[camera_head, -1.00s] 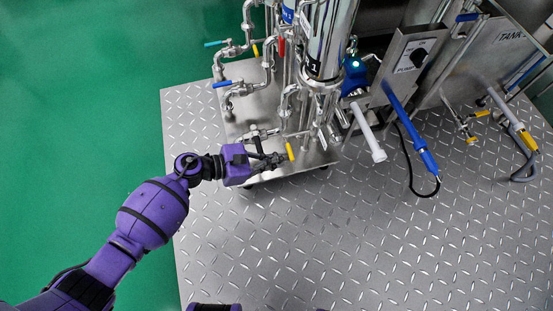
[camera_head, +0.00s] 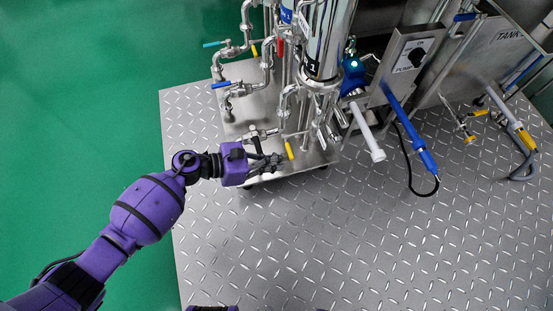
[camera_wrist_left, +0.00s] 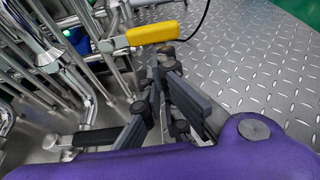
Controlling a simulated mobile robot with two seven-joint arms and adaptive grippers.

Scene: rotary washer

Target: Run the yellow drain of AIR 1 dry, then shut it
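The AIR 1 column (camera_head: 325,45) is a shiny metal cylinder whose label shows a "1" in the head view. A yellow lever handle (camera_head: 290,150), low at the front edge of its base plate, looks like the drain. In the left wrist view a yellow handle (camera_wrist_left: 152,33) lies crosswise just beyond my fingertips. My left gripper (camera_head: 282,159) is just left of and below the handle, its dark fingertips close to it. In the wrist view the fingers (camera_wrist_left: 165,62) converge, with nothing seen between them. Whether they touch the handle, and any water flow, I cannot tell. My right gripper is out of view.
Pipes and other levers, blue (camera_head: 221,84), red (camera_head: 281,46) and yellow (camera_head: 254,50), crowd the base plate (camera_head: 240,127). A pump switch box (camera_head: 411,57) and a blue wand (camera_head: 408,125) stand to the right. The diamond-plate floor (camera_head: 350,240) in front is clear.

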